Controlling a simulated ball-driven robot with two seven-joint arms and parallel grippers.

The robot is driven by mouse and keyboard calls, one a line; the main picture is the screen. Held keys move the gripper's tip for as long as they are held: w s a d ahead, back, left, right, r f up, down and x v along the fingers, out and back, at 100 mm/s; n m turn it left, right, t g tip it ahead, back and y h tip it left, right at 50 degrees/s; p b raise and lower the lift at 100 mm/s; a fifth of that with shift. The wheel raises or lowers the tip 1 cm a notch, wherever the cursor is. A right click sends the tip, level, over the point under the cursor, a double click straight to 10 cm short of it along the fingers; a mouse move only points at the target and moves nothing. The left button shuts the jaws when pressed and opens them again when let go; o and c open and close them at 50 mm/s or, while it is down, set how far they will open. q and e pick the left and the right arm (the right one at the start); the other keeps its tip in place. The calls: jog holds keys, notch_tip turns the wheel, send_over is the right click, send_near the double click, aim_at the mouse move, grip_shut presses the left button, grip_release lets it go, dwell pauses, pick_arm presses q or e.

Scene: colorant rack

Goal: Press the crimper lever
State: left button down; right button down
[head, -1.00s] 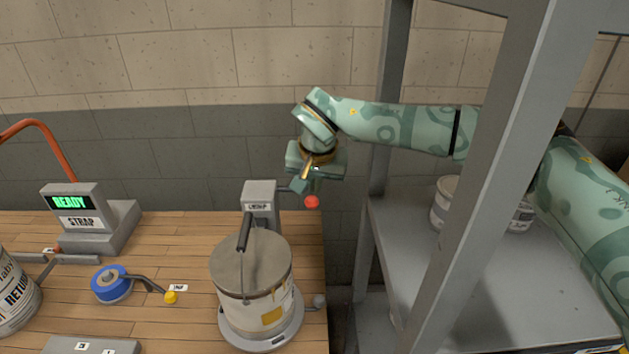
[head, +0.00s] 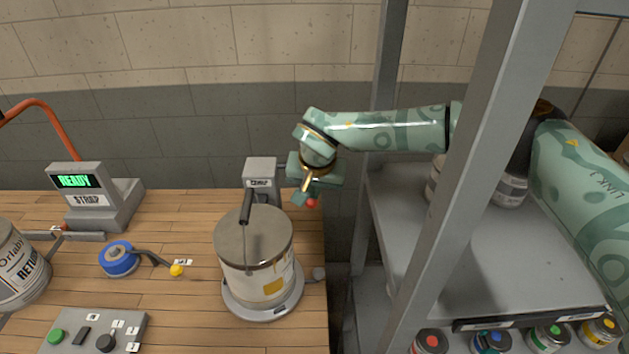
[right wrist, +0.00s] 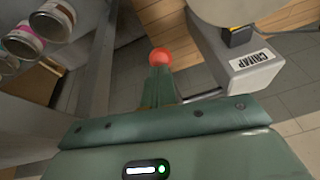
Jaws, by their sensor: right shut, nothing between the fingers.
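The crimper (head: 261,170) is a grey post at the back right of the bench, and its CRIMP label also shows in the right wrist view (right wrist: 252,60). Its lever ends in a red ball knob (head: 312,203), right of the post. My right gripper (head: 305,198) is shut and empty, with its fingertips at the knob and partly covering it. In the right wrist view the red knob (right wrist: 171,58) shows just beyond the fingertips; I cannot tell if they touch. A lidded pail (head: 257,258) stands on a round base in front of the crimper. My left gripper is not in view.
A grey shelf rack (head: 455,250) with cans stands on the right, its upright close to my right arm.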

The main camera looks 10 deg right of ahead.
jog(key=shift+s+f, duration=0.4)
jog(key=shift+f, duration=0.25)
jog(key=v, duration=1.3)
jog(key=shift+w, duration=0.4)
jog(key=shift+r, duration=0.1)
